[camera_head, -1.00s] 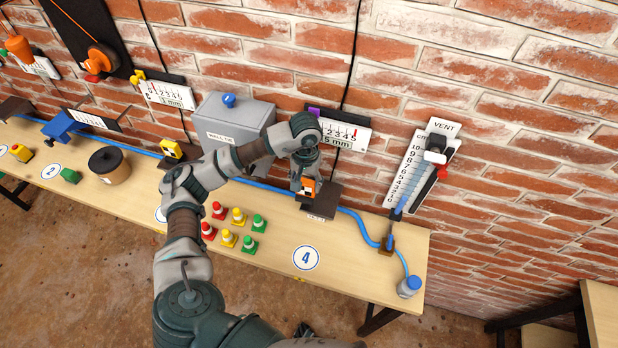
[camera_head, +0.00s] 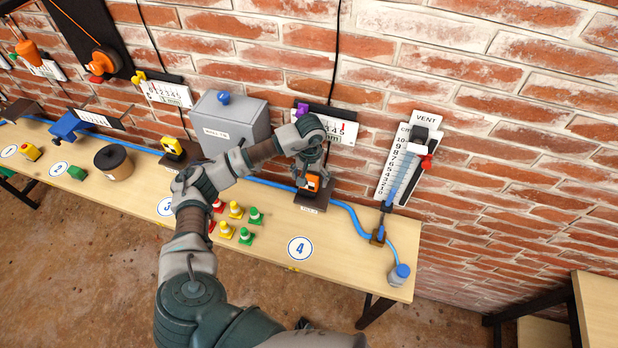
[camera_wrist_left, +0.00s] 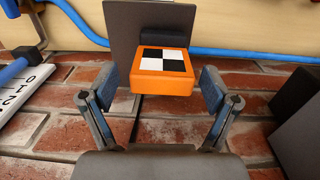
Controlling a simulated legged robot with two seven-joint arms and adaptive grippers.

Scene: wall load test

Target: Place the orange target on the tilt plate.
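The orange target (camera_head: 313,181), a block with a black-and-white checker face, is at the dark tilt plate (camera_head: 311,202) near the wall by label 4. In the left wrist view the target (camera_wrist_left: 163,80) appears against the dark plate (camera_wrist_left: 121,22) and seems to rest on it. My left gripper (camera_head: 313,176) is right over the target. Its two fingers (camera_wrist_left: 159,90) stand on either side of the block with a visible gap at each side, so it is open. Part of the plate is hidden behind the target. My right gripper is not in view.
Several red, yellow and green cones (camera_head: 235,210) stand left of label 4. A grey box (camera_head: 230,122) is behind my arm. A blue hose (camera_head: 352,215) runs past the plate to a small bottle (camera_head: 399,274). A vent gauge (camera_head: 405,165) hangs on the brick wall at right.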

